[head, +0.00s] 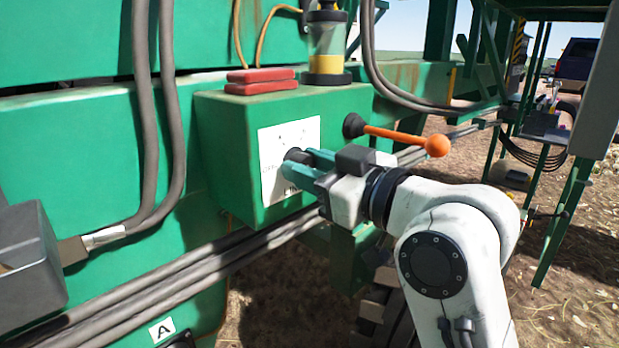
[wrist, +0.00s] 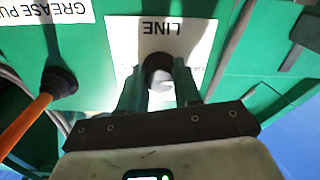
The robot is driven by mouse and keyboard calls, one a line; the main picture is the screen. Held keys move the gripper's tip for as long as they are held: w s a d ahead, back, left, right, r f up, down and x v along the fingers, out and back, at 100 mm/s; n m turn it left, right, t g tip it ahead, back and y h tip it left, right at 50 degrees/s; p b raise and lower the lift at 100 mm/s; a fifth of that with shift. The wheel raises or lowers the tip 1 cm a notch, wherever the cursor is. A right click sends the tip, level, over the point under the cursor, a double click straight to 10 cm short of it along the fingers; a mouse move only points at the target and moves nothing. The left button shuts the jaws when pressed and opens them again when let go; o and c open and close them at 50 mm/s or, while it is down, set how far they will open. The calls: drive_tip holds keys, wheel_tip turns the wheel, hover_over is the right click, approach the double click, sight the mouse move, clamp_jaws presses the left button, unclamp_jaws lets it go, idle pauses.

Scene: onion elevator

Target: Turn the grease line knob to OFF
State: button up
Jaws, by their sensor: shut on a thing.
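The grease line knob (head: 297,156) is a dark round knob on a white label plate (head: 270,186) on the front of a green box (head: 225,150). My gripper (head: 312,163) is at the plate with its teal fingers shut on the knob. In the wrist view the dark knob (wrist: 158,65) sits between the two fingertips of my gripper (wrist: 160,88), below the word LINE, which appears upside down. The fingers and the wrist hide much of the knob and part of the label, and I cannot read which position the knob points to.
A lever with an orange ball end (head: 437,145) sticks out just right of my gripper; it also shows in the wrist view (wrist: 25,125). Red blocks (head: 261,80) and a grease reservoir (head: 326,45) stand on the box. Hoses (head: 200,275) run below it.

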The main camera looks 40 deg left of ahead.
drive_tip(key=shift+f+n, duration=0.2)
drive_tip(key=shift+n, duration=0.1)
idle(0.4)
drive_tip(key=o, duration=1.1)
drive_tip(key=shift+r, duration=0.15)
drive_tip(key=shift+c, duration=0.2)
drive_tip(key=d, duration=1.1)
drive_tip(key=shift+s, duration=0.4)
drive_tip(key=shift+a, duration=0.1)
